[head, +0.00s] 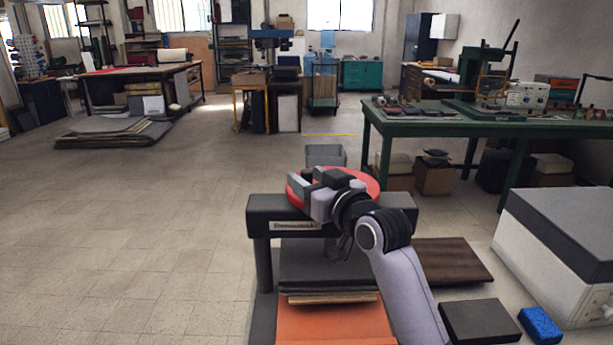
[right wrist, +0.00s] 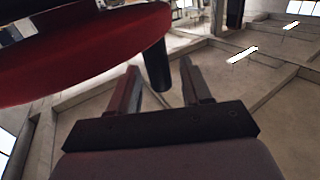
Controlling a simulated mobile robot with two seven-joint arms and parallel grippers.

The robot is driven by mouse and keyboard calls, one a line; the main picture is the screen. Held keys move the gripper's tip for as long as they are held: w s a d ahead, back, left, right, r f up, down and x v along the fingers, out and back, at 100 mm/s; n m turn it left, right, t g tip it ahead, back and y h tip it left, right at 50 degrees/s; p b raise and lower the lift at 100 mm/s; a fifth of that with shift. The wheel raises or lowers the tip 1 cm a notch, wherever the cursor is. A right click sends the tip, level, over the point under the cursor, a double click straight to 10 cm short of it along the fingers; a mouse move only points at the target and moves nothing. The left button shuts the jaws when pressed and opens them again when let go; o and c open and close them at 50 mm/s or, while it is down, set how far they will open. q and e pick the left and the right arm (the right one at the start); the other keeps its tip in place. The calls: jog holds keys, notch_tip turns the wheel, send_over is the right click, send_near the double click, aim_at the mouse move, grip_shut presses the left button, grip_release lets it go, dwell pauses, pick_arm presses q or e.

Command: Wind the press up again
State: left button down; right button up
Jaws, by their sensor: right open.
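The press (head: 400,212) stands in front of me, with a black crossbeam on posts and a red handwheel (head: 368,184) on top. Below the beam is a dark platen (head: 310,270), over a thin brown board stack (head: 335,298) on an orange bed (head: 335,325). My right gripper (head: 309,181) is over the wheel's left part and hides some of it. In the right wrist view the red wheel (right wrist: 90,50) fills the upper left. Its black handle (right wrist: 157,68) appears between my open right fingers (right wrist: 159,66), with gaps on both sides. My left gripper is out of view.
A dark block (head: 480,321) and a blue sponge-like block (head: 540,325) lie at lower right, beside a white box with a grey top (head: 570,225). A dark wooden board (head: 452,260) lies right of the press. A green bench (head: 450,125) stands behind. Floor at left is clear.

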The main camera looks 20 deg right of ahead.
jog(key=shift+w+a, duration=0.15)
jog(key=shift+w, duration=0.45)
grip_shut()
